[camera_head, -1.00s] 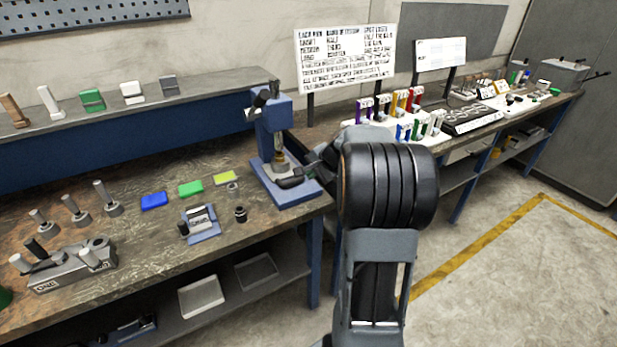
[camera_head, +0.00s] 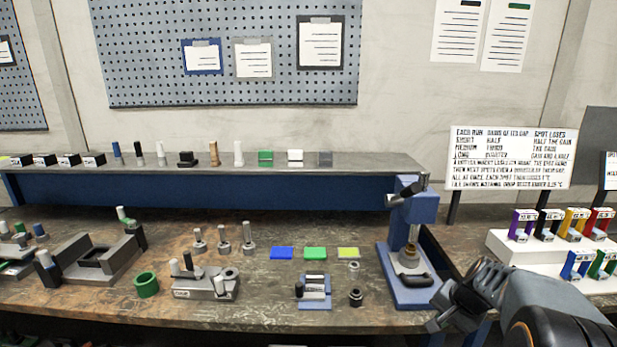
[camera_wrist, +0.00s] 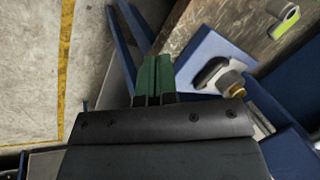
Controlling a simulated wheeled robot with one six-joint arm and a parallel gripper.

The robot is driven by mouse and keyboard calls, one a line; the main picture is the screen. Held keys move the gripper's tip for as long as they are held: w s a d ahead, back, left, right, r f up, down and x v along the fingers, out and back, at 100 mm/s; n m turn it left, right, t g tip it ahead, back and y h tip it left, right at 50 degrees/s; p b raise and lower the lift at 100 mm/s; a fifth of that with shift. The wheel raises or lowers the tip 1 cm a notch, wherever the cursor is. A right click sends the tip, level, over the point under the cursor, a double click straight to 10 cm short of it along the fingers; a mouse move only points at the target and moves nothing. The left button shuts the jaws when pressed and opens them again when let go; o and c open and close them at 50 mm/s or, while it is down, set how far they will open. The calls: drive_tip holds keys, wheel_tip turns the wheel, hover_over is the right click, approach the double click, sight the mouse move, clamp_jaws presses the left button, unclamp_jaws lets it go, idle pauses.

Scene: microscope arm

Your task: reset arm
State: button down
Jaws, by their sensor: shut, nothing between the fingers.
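My gripper (camera_head: 447,312) is at the lower right of the head view, beside the right end of the bench and just right of the blue press-like microscope stand (camera_head: 414,230). In the wrist view its two green fingertips (camera_wrist: 154,78) are together with nothing held. The stand's blue base (camera_wrist: 205,58) lies just beyond the fingers there, with a black handle and a brass part (camera_wrist: 232,82) on it. The fingers look apart from the stand. My arm enters from the lower right corner of the head view.
Blue, green and yellow slides (camera_head: 315,253) lie left of the stand, near a small device (camera_head: 314,290) and a black knob (camera_head: 355,297). A raised shelf (camera_head: 100,172) runs behind. A white rack (camera_head: 510,250) of coloured clamps stands right. Open floor (camera_wrist: 30,70) shows left in the wrist view.

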drive_tip(key=s+a+r+n+h, duration=0.2)
drive_tip(key=s+a+r+n, duration=0.2)
drive_tip(key=s+a+n, duration=0.6)
drive_tip(key=s+a, duration=0.3)
drive_tip(key=a, duration=0.3)
drive_tip(key=shift+r, duration=0.2)
drive_tip(key=shift+w+a, duration=0.1)
drive_tip(key=shift+a, duration=0.05)
